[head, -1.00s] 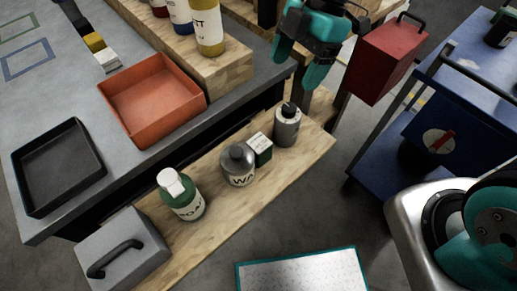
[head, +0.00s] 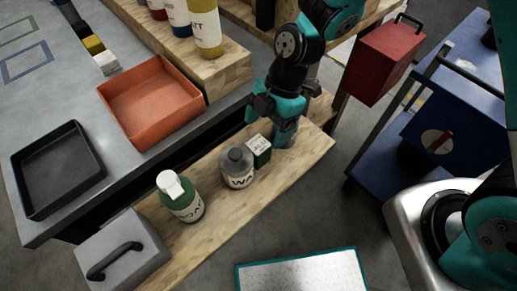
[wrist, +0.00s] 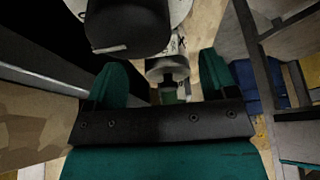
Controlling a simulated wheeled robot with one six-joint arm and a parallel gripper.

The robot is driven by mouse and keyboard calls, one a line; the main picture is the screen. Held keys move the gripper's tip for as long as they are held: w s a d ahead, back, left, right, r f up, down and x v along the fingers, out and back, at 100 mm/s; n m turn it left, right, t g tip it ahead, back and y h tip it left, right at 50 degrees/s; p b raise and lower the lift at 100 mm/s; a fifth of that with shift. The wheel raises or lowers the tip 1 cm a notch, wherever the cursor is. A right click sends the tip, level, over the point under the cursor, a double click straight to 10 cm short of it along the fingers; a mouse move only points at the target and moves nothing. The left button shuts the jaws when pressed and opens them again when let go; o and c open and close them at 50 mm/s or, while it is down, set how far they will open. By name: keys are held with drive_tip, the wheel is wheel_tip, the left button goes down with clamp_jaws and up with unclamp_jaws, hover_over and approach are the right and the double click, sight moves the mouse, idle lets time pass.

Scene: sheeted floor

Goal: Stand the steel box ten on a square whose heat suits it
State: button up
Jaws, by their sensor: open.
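A grey box with a dark handle (head: 122,252) sits at the lower left of the head view; no number on it is readable. A small dark green box with a white label (head: 259,150) stands on the wooden shelf. Two outlined squares, one green (head: 17,28) and one blue (head: 28,62), are on the grey table; no heat marking is legible. My gripper (head: 270,118) is open, low over the shelf's right end beside the dark green box. It hides the bottle there. In the wrist view, a large dark round object (wrist: 130,28) lies beyond my spread fingers (wrist: 160,78).
A grey bottle (head: 237,166) and a green bottle (head: 181,197) stand on the shelf (head: 205,228). An orange tray (head: 150,135) and a black tray (head: 58,205) are on the table. A red box (head: 385,62) and a blue cart (head: 375,180) are at the right.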

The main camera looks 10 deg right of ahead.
sight(258, 143)
drive_tip(key=x, duration=0.4)
drive_tip(key=shift+a, duration=0.15)
drive_tip(key=c, duration=1.3)
drive_tip(key=shift+r, duration=0.1)
